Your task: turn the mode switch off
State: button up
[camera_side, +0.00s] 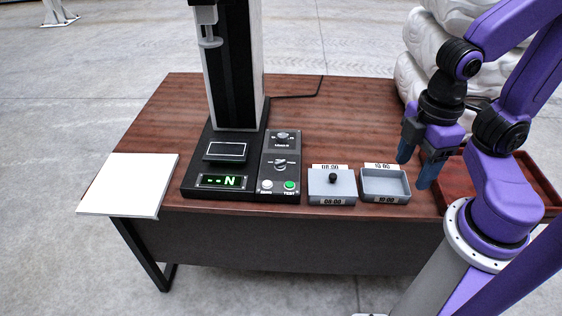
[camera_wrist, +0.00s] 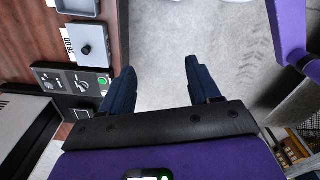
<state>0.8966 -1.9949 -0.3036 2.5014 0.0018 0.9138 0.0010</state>
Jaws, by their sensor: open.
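A black control panel (camera_side: 271,176) on the base of a tall test stand has two rotary switches. The upper switch (camera_side: 282,135) and lower switch (camera_side: 280,162) have labels too small to read, so I cannot tell which is the mode switch or their settings. Below them are a white button (camera_side: 266,184) and a green button (camera_side: 289,185). The panel also shows at left in the wrist view (camera_wrist: 75,79). My gripper (camera_side: 414,171) is open and empty, right of the trays and well away from the panel. Its fingers (camera_wrist: 158,72) are over the floor beyond the desk edge in the wrist view.
The tall stand column (camera_side: 233,70) rises behind left. A display (camera_side: 221,181) reads "--N". A white sheet (camera_side: 128,183) lies at the left.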

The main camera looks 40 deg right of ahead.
jog(key=w+a+m, duration=0.4)
jog(key=w+a, duration=0.1)
jog(key=w, duration=0.5)
jog(key=m, duration=1.2)
send_over(280, 162)
notch_tip(280, 162, down, 7)
notch_tip(280, 162, down, 17)
jog(key=c, duration=1.1)
jog(key=shift+o, duration=0.3)
